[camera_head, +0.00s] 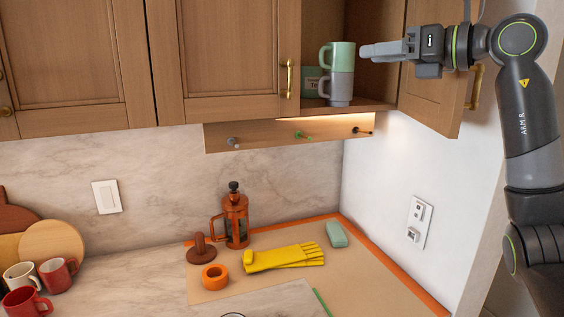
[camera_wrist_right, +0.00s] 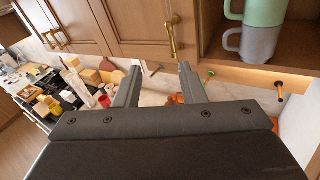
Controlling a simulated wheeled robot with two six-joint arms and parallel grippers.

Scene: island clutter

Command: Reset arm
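My right gripper (camera_head: 370,50) is raised at the open upper cabinet, and its fingers point left. In the right wrist view its two fingers (camera_wrist_right: 160,82) stand apart with nothing held between them. A mint green mug (camera_head: 338,55) sits stacked on a grey mug (camera_head: 338,90) on the cabinet shelf, just left of the fingertips in the head view. Both mugs, the green one (camera_wrist_right: 264,12) and the grey one (camera_wrist_right: 259,46), also show at the upper right of the wrist view, clear of the fingers. My left gripper is not in view.
An open cabinet door (camera_head: 432,90) hangs beside my right arm. A peg rail (camera_head: 285,134) runs below the cabinet. On the counter are a French press (camera_head: 236,222), yellow gloves (camera_head: 285,258), an orange ring-shaped item (camera_head: 215,277) and several mugs (camera_head: 58,275) at left.

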